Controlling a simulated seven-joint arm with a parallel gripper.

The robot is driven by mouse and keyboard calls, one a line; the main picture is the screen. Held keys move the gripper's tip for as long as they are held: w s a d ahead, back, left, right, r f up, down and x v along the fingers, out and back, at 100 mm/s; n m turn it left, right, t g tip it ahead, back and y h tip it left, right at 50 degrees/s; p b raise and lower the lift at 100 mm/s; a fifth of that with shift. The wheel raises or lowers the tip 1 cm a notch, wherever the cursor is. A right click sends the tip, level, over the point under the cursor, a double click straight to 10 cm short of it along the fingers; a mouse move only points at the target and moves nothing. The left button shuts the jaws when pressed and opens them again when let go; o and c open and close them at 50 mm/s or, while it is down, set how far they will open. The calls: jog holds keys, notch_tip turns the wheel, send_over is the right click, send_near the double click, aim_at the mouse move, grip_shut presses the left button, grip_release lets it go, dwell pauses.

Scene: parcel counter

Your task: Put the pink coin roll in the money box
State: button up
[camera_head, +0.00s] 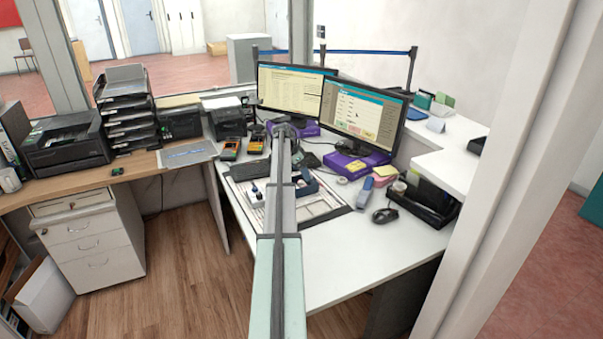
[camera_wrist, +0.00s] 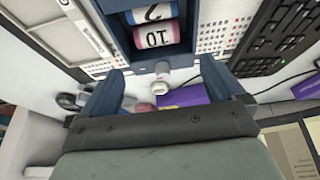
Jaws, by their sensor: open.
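In the wrist view a coin roll with a pink band marked 10 (camera_wrist: 156,37) lies in a dark blue box-like holder (camera_wrist: 124,38). A second roll with a blue band marked 2 (camera_wrist: 152,13) lies beside it. I cannot tell whether this holder is the money box. My gripper (camera_wrist: 163,84) is open, its fingers apart and below the holder in the picture. A small pale cylinder (camera_wrist: 160,78) shows between the fingers, not gripped. In the head view a blue object (camera_head: 306,182) shows on the desk, partly behind my arm; the rolls cannot be made out there.
A black keyboard (camera_wrist: 275,38) lies right of the holder in the wrist view. Two monitors (camera_head: 362,112) stand at the back of the desk on purple bases. A headset (camera_head: 384,215) and a blue stapler-like object (camera_head: 366,191) lie at right. The front desk surface (camera_head: 340,265) is clear.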

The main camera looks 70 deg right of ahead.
jog(key=v, duration=1.2)
jog(key=shift+r, duration=0.2)
jog(key=shift+w+a+f, duration=0.1)
jog(key=shift+w+a, duration=0.05)
